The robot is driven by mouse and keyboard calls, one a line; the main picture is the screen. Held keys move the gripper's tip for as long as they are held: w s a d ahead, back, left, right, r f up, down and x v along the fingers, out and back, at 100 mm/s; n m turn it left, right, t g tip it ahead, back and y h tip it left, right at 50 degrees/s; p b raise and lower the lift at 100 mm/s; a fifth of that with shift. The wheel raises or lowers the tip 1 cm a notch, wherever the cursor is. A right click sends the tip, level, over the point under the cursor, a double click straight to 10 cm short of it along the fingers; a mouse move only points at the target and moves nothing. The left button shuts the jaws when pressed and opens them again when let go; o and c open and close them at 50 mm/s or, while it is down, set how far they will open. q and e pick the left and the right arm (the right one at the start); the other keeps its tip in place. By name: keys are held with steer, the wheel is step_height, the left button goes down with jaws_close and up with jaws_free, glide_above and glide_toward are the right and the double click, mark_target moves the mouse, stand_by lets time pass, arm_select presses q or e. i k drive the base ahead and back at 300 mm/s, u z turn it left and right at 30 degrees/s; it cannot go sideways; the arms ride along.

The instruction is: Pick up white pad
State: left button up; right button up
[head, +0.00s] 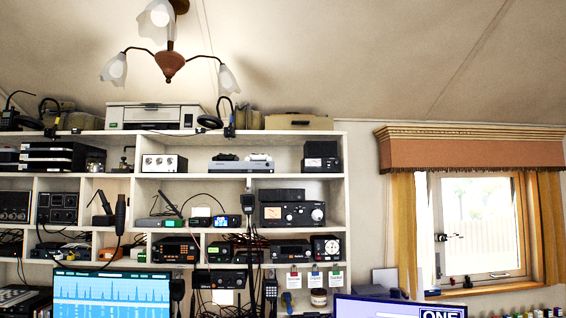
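I cannot make out a white pad for certain in the head view. Three small tags or cards, red, blue and green at the top with pale lower parts, hang from a shelf edge; the blue one (316,277) is in the middle. Whether any of these is a pad cannot be told. Neither of my grippers shows.
White cubby shelves (340,195) full of radio gear cover the left wall. Two monitors, left (112,292) and right (385,307), stand in front at the bottom. A window (480,225) with yellow curtains is at right. A ceiling lamp (170,62) hangs above.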

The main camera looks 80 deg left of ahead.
mark_target(254, 157)
steer(key=u, duration=0.35)
steer(key=i, duration=0.9)
steer(key=u, duration=1.5)
steer(key=i, duration=0.75)
steer(key=u, duration=0.8)
